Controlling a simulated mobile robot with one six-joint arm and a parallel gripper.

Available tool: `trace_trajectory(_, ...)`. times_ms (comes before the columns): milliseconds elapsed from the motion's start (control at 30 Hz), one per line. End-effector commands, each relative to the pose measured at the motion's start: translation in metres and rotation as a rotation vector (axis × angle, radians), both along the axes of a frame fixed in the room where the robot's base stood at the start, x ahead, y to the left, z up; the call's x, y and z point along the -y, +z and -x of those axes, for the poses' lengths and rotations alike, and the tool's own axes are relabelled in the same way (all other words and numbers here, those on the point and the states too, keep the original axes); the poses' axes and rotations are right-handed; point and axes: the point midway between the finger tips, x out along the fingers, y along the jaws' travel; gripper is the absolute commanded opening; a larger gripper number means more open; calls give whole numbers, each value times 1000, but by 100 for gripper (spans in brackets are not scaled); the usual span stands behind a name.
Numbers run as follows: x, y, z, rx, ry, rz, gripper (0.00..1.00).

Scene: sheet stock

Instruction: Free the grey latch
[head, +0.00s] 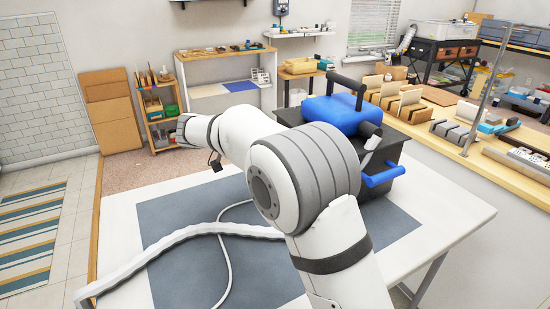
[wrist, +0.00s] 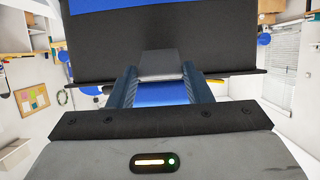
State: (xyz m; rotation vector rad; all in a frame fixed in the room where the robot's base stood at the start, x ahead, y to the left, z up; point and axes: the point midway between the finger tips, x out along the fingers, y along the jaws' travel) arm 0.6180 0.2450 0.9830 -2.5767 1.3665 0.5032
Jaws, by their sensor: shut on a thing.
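The grey latch (wrist: 159,63) is a short tapered tab on the front of the dark box, in the middle of the wrist view. My gripper (wrist: 159,72) has one finger on each side of it and is shut on it. The dark box (wrist: 230,45) has a blue part (wrist: 92,7) at the picture's top edge. In the head view the box (head: 393,148) stands on the table with a blue lid (head: 340,112) and black bars.
Another blue part (wrist: 160,94) shows between my fingers. The white table (head: 450,215) has a grey mat (head: 180,275) with a pale cable on it. A counter with several blocks stands at the right.

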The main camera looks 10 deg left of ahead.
Motion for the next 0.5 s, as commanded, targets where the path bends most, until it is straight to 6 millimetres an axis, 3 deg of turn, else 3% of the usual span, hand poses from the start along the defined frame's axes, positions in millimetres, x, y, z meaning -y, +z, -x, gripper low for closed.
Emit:
trace_trajectory(33,-3,-17,1,22,3,34,22)
trace_trajectory(500,-5,-43,4,227,0,338,22)
